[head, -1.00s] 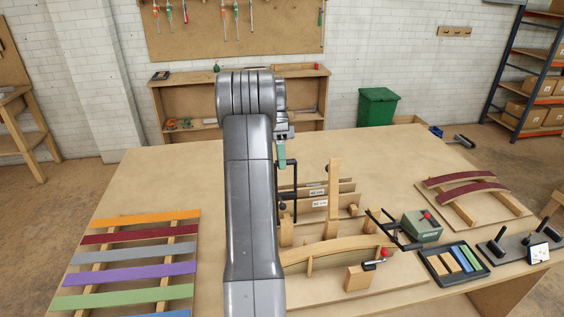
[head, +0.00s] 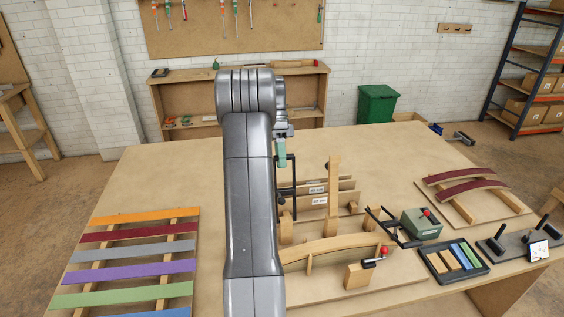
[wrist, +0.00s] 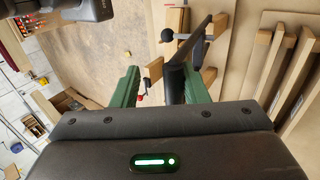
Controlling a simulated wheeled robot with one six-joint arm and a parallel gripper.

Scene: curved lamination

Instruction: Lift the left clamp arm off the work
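The left clamp arm (head: 295,172) is a black bar frame. It stands raised at the left end of the curved wooden form (head: 335,247), partly hidden by my arm. In the wrist view its black handle (wrist: 175,83) lies between the green fingers of my gripper (wrist: 160,87), close to the right finger, with a clear gap to the left one. In the head view only one green fingertip of my gripper (head: 281,150) shows, at the top of the clamp arm. The left end of the form is hidden.
The right clamp (head: 375,262) has a red-tipped handle and stands at the form's front right. A grey-green box (head: 420,223) and a strip tray (head: 455,262) lie to the right. Coloured strips (head: 135,254) lie on the left. The table's back left is clear.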

